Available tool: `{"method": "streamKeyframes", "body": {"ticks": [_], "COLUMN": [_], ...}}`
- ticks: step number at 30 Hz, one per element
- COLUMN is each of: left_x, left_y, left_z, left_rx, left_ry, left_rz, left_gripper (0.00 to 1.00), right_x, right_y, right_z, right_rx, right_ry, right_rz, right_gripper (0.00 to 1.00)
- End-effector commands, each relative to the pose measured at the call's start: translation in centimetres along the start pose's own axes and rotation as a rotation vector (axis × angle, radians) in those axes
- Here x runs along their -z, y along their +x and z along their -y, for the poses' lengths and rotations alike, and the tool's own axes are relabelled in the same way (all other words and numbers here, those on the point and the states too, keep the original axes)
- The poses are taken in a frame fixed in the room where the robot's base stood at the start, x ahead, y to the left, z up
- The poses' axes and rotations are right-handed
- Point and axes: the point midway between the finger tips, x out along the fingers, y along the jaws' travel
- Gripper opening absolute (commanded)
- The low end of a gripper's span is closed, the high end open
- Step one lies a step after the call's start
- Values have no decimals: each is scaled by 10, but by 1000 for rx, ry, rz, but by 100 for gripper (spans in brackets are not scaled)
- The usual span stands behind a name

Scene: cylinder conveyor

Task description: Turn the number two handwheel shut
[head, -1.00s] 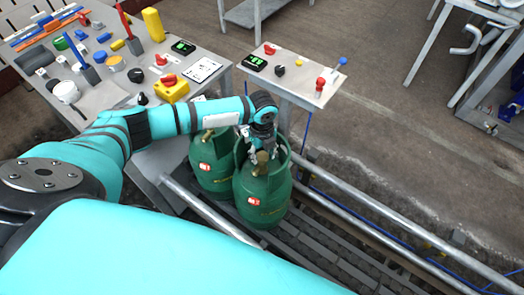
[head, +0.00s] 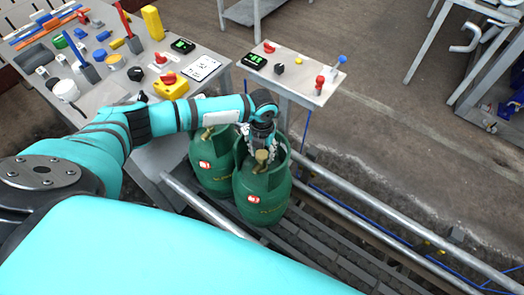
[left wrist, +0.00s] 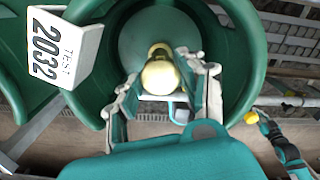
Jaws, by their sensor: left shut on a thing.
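Two green gas cylinders stand side by side, a rear one (head: 212,176) and a front one (head: 262,195). My left gripper (head: 262,150) reaches down inside the front cylinder's collar. It is shut on the brass handwheel (left wrist: 160,76) at the top of that cylinder. In the left wrist view, its two grey fingers (left wrist: 162,92) flank the brass part. The fingers partly hide the valve. No number is readable on the handwheel.
The cylinders stand on a roller conveyor (head: 312,246) with metal side rails (head: 400,232). A cluttered bench (head: 125,75) lies at the left. A small control stand (head: 300,82) rises behind the cylinders. A white tag reading 2032 (left wrist: 62,48) hangs by the collar.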

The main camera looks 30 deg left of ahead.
Motion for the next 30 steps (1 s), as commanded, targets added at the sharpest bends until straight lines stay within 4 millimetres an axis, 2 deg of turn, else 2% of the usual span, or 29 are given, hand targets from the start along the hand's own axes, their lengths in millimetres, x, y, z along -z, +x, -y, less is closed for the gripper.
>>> {"method": "streamKeyframes", "body": {"ticks": [9, 23, 24, 29, 30], "left_x": [-1, -2, -2, -1, -1], "left_y": [-1, -2, -2, -1, -1], "left_z": [0, 0, 0, 0, 0], "left_rx": [1, 1, 1, 1, 0], "left_ry": [97, 111, 111, 110, 110], "left_rz": [3, 4, 4, 3, 2], "left_gripper": [8, 8, 42, 63, 64], "right_x": [0, 0, 0, 0, 0], "right_y": [1, 1, 1, 1, 1], "right_z": [0, 0, 0, 0, 0], "right_rx": [0, 0, 0, 0, 0], "right_ry": [0, 0, 0, 0, 0], "right_rz": [0, 0, 0, 0, 0], "right_gripper": [0, 0, 0, 0, 0]}}
